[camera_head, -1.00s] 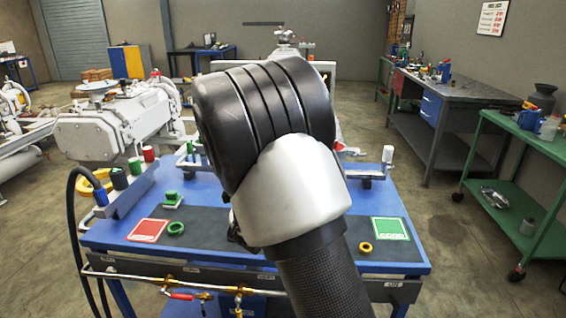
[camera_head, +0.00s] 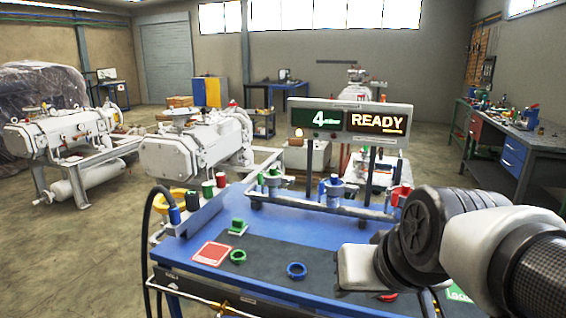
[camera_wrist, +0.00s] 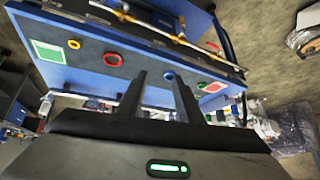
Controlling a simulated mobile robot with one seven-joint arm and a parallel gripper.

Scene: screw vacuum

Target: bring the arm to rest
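My arm (camera_head: 480,245) reaches in from the right edge of the head view, bent over the right side of the blue workbench (camera_head: 205,225). My gripper's fingers are not clearly visible there. In the wrist view my gripper (camera_wrist: 159,80) shows two dark fingers spread apart with nothing between them. They point toward the bench, apart from its rings as far as I can tell. A blue ring (camera_wrist: 169,76) and a red ring (camera_wrist: 112,60) appear near the fingers in that picture. A green light shows on the gripper body.
On the bench lie a green ring (camera_head: 238,257), a blue ring (camera_head: 296,270) and a red card (camera_head: 212,253). A rail with valves and a display (camera_head: 350,122) reading "4" and "READY" stand behind. White machines (camera_head: 190,145) stand left; a workbench (camera_head: 510,150) stands right.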

